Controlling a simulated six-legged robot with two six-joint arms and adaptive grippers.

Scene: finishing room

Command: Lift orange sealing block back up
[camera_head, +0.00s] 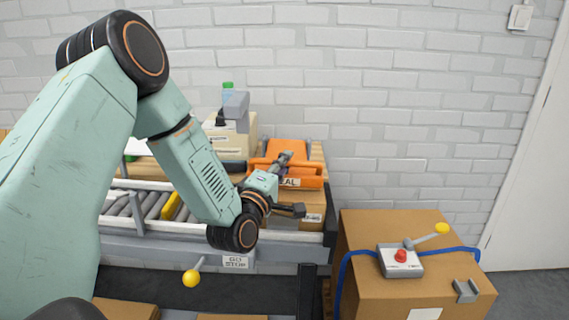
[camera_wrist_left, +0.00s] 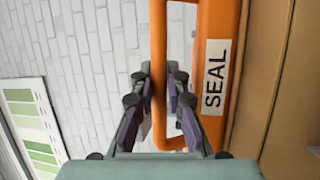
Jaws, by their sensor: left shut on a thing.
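The orange sealing block (camera_head: 308,169) with a white SEAL label is over a cardboard box (camera_head: 313,212) at the right end of the conveyor. My left gripper (camera_head: 291,184) is at its front and hides part of it. In the left wrist view, the block (camera_wrist_left: 213,40) has an orange bar handle (camera_wrist_left: 158,50) standing off its face. The fingers of my left gripper (camera_wrist_left: 160,100) are on both sides of this handle, shut on it. Whether the block touches the box beneath cannot be told. My right gripper is not in view.
The roller conveyor (camera_head: 150,228) runs to the left, with a GO/STOP sign (camera_head: 236,262) and a yellow-knobbed lever (camera_head: 191,278). At right, a large carton (camera_head: 385,300) carries a red-button control box (camera_head: 401,262). A brick wall (camera_head: 420,120) closes the back.

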